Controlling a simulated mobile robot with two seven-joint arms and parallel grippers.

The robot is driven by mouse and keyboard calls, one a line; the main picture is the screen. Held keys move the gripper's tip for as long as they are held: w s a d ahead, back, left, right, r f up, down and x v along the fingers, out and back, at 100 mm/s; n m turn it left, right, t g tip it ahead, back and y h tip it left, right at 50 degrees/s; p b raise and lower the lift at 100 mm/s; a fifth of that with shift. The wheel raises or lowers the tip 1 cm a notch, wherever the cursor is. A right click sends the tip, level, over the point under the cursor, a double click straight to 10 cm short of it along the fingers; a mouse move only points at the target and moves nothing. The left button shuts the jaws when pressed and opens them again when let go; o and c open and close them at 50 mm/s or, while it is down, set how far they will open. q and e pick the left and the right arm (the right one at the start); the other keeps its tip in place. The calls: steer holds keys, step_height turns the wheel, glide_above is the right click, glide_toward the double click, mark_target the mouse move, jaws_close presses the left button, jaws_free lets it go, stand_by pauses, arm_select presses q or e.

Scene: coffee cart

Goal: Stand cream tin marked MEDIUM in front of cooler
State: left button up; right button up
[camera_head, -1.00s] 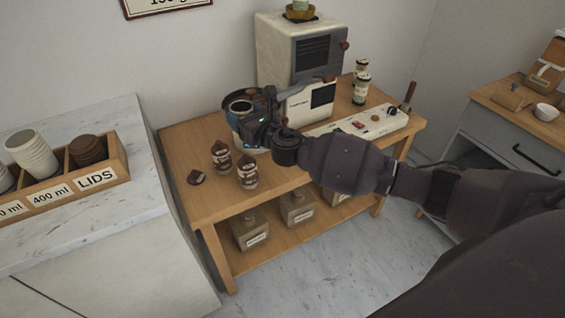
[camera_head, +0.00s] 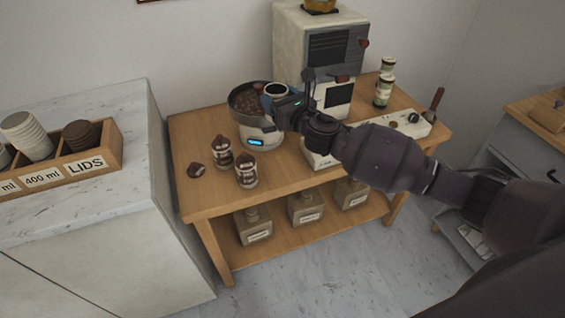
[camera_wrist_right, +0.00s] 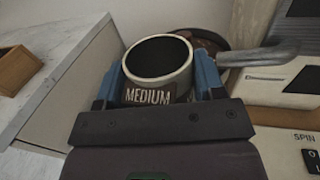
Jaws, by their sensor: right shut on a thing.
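The cream tin marked MEDIUM (camera_wrist_right: 158,75) shows in the right wrist view, open at the top and dark inside. My right gripper (camera_wrist_right: 155,88) is shut on it, with a blue finger on each side. In the head view the tin (camera_head: 275,89) is held by my right gripper (camera_head: 284,103) at the right rim of the cooler, above the table. The cooler (camera_head: 251,133) is a round cream machine with a lit blue display and a dark pan of brown beans. The tin and gripper hide its right side. My left gripper is not in view.
Two labelled jars (camera_head: 246,171) and a small brown object (camera_head: 194,170) stand on the wooden table (camera_head: 205,205), left of the cooler's front. A tall grinder (camera_head: 291,50) stands behind, and a white panel (camera_head: 405,123) lies to the right. Some bare tabletop shows in front of the cooler.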

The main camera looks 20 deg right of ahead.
step_height(320, 180, down, 16)
steer(key=b, duration=0.7)
step_height(320, 180, down, 4)
steer(key=shift+s+a+b, duration=0.1)
steer(key=shift+a+b, duration=0.05)
steer(key=shift+b, duration=0.85)
steer(key=shift+f, duration=0.3)
steer(key=shift+r, duration=0.4)
steer(key=shift+f, duration=0.3)
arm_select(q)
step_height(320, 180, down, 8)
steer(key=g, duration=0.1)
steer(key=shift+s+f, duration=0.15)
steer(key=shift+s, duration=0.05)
arm_select(e)
steer(key=o, duration=1.1)
steer(key=shift+r, duration=0.15)
